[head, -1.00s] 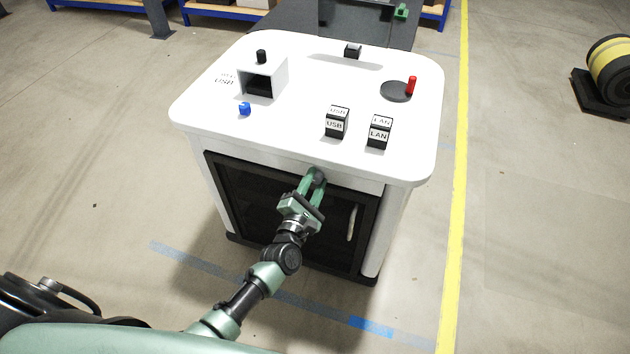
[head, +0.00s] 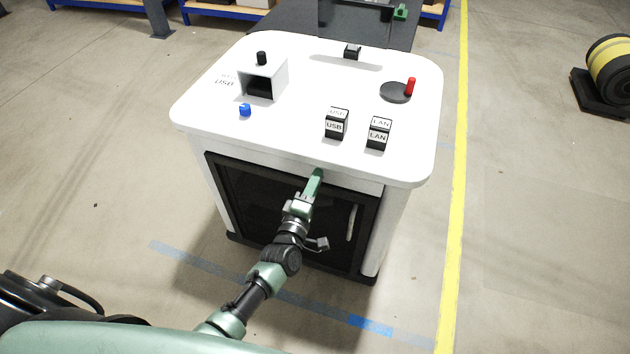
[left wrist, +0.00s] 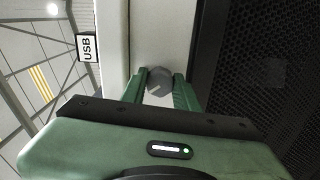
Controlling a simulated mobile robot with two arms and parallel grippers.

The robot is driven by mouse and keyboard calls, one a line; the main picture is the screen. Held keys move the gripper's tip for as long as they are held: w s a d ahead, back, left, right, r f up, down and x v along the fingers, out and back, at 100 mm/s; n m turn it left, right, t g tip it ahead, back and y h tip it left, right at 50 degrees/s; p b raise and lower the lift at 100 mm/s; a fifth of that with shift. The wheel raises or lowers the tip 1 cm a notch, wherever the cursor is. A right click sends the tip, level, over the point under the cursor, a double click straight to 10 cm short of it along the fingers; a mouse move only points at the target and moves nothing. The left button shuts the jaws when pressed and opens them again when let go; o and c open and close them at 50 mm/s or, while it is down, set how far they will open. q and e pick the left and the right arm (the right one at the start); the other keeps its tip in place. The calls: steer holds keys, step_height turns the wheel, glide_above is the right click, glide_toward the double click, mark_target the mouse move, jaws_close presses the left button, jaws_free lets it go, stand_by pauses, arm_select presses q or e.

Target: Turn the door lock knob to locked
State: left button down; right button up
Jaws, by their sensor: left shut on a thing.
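The door lock knob (left wrist: 159,81) is a round grey knob on the white strip above the cabinet door. In the left wrist view it sits between the two green fingers of my left gripper (left wrist: 165,92). My left gripper (head: 317,174) is shut on the knob. In the head view the fingers hide the knob, and the gripper appears edge-on, turned on its side. The dark door (head: 250,205) with a pale vertical handle (head: 352,222) is closed below the white top. The knob's lock marking cannot be read. My right gripper is not in view.
On the white cabinet top (head: 300,130) stand a USB block (head: 336,124), a LAN block (head: 378,134), a blue knob (head: 245,110), a grey open box (head: 264,78) and a red lever (head: 411,86) on a dark disc. Open floor lies right of the cabinet.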

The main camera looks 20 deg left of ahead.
arm_select(q)
steer(key=shift+f+m+p, duration=0.1)
steer(key=shift+m+p, duration=0.5)
steer(key=shift+m, duration=3.3)
steer(key=c, duration=1.1)
jaws_free()
steer(key=shift+o, duration=0.2)
steer(key=s, duration=0.8)
steer(key=shift+a, duration=0.15)
steer(key=shift+w, duration=0.1)
